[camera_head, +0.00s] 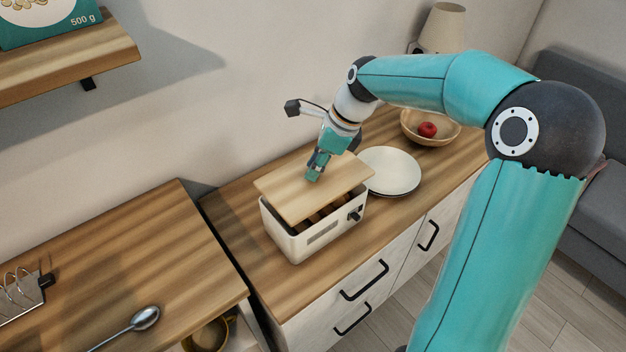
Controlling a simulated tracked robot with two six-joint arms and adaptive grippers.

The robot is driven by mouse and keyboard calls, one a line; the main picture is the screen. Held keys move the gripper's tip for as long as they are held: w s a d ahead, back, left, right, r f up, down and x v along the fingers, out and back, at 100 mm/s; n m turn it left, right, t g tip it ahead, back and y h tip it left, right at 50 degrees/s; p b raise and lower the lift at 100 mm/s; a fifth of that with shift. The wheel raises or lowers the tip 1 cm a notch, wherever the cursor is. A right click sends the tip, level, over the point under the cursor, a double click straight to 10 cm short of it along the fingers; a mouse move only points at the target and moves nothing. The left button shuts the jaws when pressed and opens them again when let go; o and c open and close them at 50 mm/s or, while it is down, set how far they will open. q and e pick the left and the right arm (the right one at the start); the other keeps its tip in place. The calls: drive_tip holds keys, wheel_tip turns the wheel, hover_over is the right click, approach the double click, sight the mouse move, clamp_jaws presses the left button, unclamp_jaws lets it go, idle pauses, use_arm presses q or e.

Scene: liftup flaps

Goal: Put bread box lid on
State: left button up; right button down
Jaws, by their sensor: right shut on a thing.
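The bread box (296,245) is a white box with rounded corners on the wooden counter, with a dark knob or latch on its front right. Its wooden lid (289,198) is over the box opening, tilted and raised at the front so that the dark inside with brown contents shows beneath it. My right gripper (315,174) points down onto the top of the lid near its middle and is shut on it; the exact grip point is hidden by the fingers. My left gripper is not in view.
A stack of white plates (390,171) stands right behind the box, close to the lid's right corner. A wooden bowl (444,132) with a red apple (427,129) is farther back. A spoon (144,318) and metal rack (22,292) lie on the left counter. A shelf (70,58) hangs upper left.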

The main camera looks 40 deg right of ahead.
drive_tip(key=shift+f, duration=2.1)
drive_tip(key=shift+f, duration=0.2)
drive_tip(key=c, duration=0.9)
unclamp_jaws()
drive_tip(key=shift+r, duration=0.2)
drive_tip(key=v, duration=1.2)
